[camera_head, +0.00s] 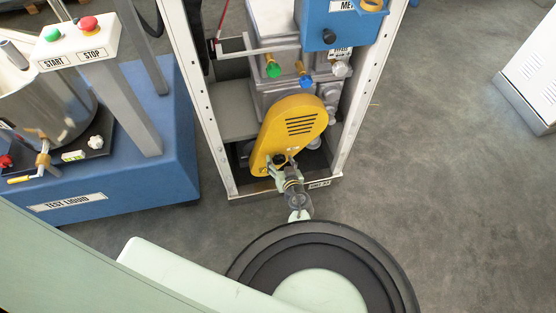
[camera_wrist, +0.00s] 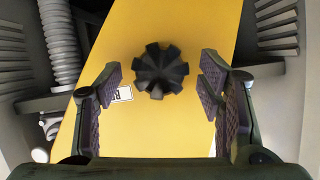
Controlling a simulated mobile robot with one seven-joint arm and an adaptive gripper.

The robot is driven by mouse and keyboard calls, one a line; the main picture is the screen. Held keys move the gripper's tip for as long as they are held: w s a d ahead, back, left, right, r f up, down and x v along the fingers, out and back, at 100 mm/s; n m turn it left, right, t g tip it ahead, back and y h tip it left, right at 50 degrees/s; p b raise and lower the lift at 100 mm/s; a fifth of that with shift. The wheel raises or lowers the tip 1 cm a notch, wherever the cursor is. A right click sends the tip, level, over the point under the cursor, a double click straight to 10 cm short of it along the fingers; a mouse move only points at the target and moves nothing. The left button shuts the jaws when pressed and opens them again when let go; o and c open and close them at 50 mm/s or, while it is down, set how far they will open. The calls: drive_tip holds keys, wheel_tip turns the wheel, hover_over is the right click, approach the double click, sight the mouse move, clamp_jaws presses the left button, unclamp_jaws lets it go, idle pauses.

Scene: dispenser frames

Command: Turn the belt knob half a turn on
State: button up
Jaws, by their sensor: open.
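The belt knob (camera_wrist: 160,70) is a black, lobed star knob on the yellow belt cover (camera_wrist: 140,32). In the wrist view it sits near the middle, a little above and between the two open fingers of my gripper (camera_wrist: 160,90). The fingers stand apart from the knob, with a gap on each side. A white label with dark lettering (camera_wrist: 122,95) lies partly behind the left finger. In the head view the yellow cover (camera_head: 292,125) sits low in the white frame, and my gripper (camera_head: 279,162) is at its lower end.
White frame posts (camera_head: 197,95) flank the cover. Green and blue knobs (camera_head: 305,82) sit above it under a blue box (camera_head: 335,20). A blue test-liquid cart (camera_head: 130,185) stands to the left. The grey floor (camera_head: 460,200) to the right is clear.

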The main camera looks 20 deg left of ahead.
drive_tip(key=shift+w+a, duration=0.1)
drive_tip(key=c, duration=1.1)
drive_tip(key=shift+c, duration=0.2)
drive_tip(key=shift+r+p, duration=0.1)
drive_tip(key=shift+p, duration=0.3)
